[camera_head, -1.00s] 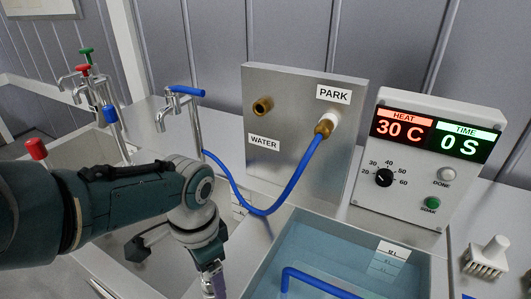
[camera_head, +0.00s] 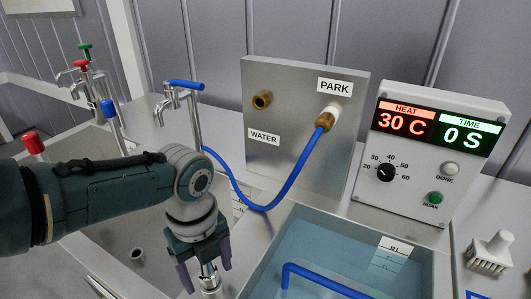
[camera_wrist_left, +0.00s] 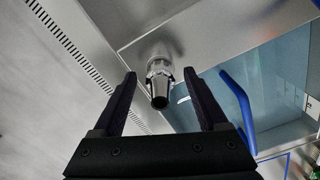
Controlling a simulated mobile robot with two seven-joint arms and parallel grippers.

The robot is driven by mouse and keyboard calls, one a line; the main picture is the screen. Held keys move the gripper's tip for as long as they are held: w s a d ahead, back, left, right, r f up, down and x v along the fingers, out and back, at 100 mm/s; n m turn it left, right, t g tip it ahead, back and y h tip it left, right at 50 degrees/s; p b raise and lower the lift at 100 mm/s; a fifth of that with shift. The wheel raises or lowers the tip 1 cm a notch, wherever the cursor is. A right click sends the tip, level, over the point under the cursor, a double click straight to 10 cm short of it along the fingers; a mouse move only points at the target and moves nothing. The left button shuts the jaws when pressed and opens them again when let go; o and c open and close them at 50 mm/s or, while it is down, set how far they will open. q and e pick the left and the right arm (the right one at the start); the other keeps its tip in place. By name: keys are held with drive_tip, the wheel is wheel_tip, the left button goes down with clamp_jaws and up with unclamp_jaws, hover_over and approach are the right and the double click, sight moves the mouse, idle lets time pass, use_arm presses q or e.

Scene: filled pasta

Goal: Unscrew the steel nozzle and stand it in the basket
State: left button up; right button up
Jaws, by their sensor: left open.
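A steel nozzle (camera_head: 210,281) shows at the bottom of the head view, near the wall between the sink and the water basin. In the left wrist view the nozzle (camera_wrist_left: 160,82) lies between the lines of the two fingers, near their tips. My left gripper (camera_head: 206,273) is open, with a dark finger on either side of the nozzle. The left wrist view shows gaps between the fingers (camera_wrist_left: 160,76) and the nozzle. What the nozzle is fixed to is not clear. I see no basket. My right gripper is not in view.
A water basin (camera_head: 262,262) with a blue tube (camera_head: 310,274) is at right. A blue hose (camera_head: 265,207) runs to the PARK fitting on a steel panel (camera_head: 285,115). Taps (camera_head: 170,98) stand behind my left arm. A control box (camera_head: 430,155) and white brush (camera_head: 490,252) are at right.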

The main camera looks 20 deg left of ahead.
use_arm(q)
drive_tip(key=m, duration=0.5)
drive_tip(key=shift+b, duration=0.35)
drive_tip(key=m+b, duration=0.1)
drive_tip(key=m, duration=0.2)
drive_tip(key=shift+f, duration=0.1)
drive_tip(key=shift+m, duration=1.1)
drive_tip(key=shift+m+b, duration=0.6)
drive_tip(key=shift+m, duration=0.9)
drive_tip(key=shift+c, duration=0.4)
clamp_jaws()
